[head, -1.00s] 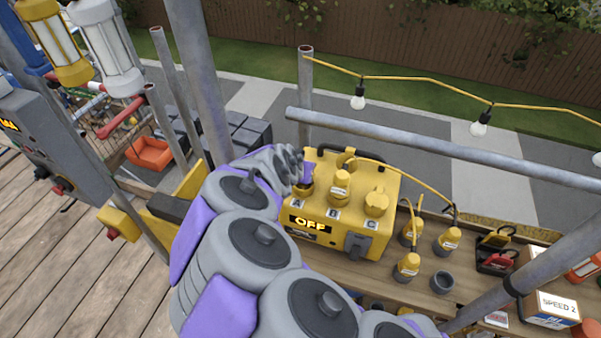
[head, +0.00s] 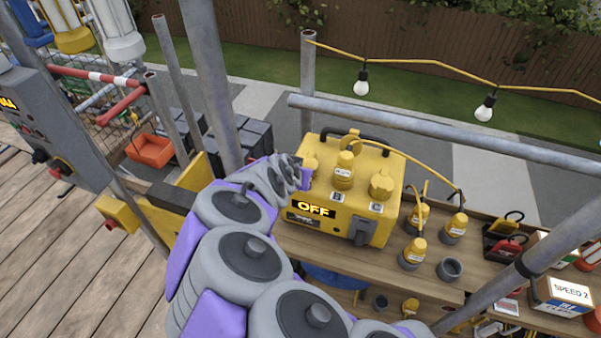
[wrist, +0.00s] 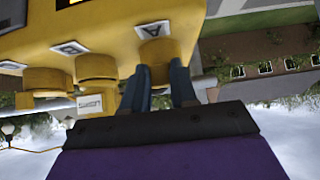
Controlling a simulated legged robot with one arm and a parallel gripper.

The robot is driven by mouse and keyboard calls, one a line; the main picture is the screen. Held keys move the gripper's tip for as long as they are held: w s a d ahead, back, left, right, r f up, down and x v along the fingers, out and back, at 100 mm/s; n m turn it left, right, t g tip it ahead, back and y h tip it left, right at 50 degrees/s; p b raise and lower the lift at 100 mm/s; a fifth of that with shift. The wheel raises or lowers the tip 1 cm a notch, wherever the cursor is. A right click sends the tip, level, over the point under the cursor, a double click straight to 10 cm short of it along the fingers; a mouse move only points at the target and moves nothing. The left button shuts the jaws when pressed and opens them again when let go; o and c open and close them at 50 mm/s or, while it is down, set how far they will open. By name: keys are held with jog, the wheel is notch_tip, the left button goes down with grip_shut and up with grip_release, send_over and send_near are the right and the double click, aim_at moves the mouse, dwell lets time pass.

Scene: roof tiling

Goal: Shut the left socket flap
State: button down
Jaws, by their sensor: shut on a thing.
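The yellow power box (head: 390,225) stands on the wooden bench, with sockets marked A, B and C on top and a sign reading OFF. The left socket, A (wrist: 168,50), has a yellow flap (head: 309,163), partly hidden by my gripper in the head view. My gripper (wrist: 160,88) is at this socket, its two dark fingers on either side of the yellow flap part, shut on it. The flap's exact angle is hard to tell. The middle socket B holds a yellow plug (head: 344,172). Socket C (head: 382,185) has a yellow cap on it.
Several yellow plugs (head: 415,250) and a grey cup-like piece (head: 449,268) stand on the bench right of the box. A grey scaffold rail (head: 430,130) runs behind and above the box. A yellow cable with bulbs (head: 484,108) hangs at the back. An upright pole (head: 212,90) stands left.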

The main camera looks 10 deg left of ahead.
jog(key=shift+s+d+f, duration=0.1)
jog(key=shift+s+f, duration=0.15)
jog(key=shift+f, duration=0.35)
jog(key=c, duration=1.2)
grip_release()
jog(key=shift+c, duration=0.2)
jog(key=o, duration=0.4)
jog(key=shift+w+a, duration=0.15)
jog(key=shift+a, duration=0.15)
jog(key=shift+c, duration=0.2)
jog(key=shift+r, duration=0.1)
jog(key=shift+d, duration=0.1)
